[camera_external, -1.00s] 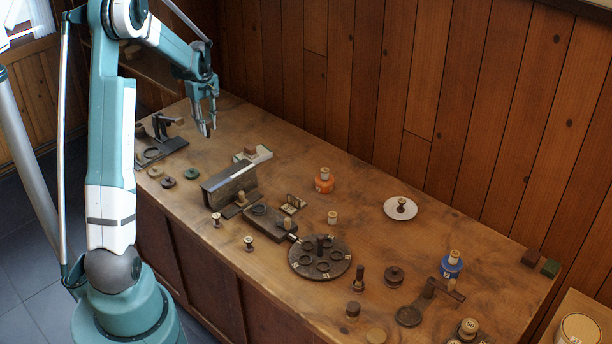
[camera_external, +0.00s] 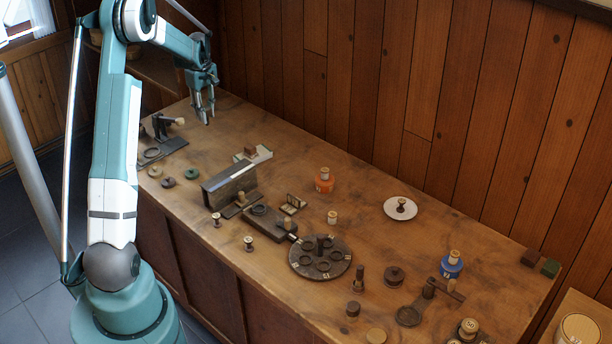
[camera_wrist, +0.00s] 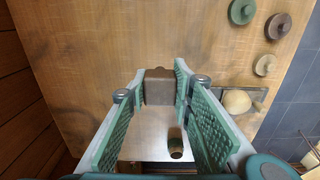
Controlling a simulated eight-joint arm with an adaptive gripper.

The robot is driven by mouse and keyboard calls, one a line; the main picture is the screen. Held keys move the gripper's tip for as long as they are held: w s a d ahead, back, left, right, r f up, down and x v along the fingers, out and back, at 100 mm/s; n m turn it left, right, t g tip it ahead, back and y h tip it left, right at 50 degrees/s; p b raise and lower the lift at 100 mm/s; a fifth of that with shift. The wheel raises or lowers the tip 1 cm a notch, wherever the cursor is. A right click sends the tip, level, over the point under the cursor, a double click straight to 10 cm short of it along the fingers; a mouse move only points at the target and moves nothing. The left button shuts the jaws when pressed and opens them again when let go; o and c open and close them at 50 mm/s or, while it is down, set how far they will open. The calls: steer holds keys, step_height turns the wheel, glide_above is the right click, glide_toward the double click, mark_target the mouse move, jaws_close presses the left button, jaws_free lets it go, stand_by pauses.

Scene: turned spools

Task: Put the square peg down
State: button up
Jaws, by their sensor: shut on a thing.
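My gripper (camera_external: 204,114) is over the far left end of the wooden bench, fingers pointing down. In the wrist view its two green ribbed fingers (camera_wrist: 160,84) close on a brown square-faced block, the square peg (camera_wrist: 159,88), at their tips. The peg is too small and dark to make out in the external view. The wrist view shows bare bench top around the peg; its height above the bench is hard to tell.
A dark clamp-like stand (camera_external: 160,148) is left of my gripper. Green (camera_external: 191,174), brown (camera_external: 168,183) and tan (camera_external: 155,171) discs lie in front. A slotted grey block (camera_external: 229,187) stands to the right. Bare bench lies right of my gripper, along the wall.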

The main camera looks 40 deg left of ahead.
steer(key=shift+f, duration=0.1)
steer(key=shift+f, duration=3.05)
steer(key=shift+f, duration=1.85)
steer(key=shift+f, duration=0.2)
steer(key=o, duration=0.9)
steer(key=shift+r, duration=0.25)
step_height(320, 180, up, 12)
steer(key=shift+f, duration=0.1)
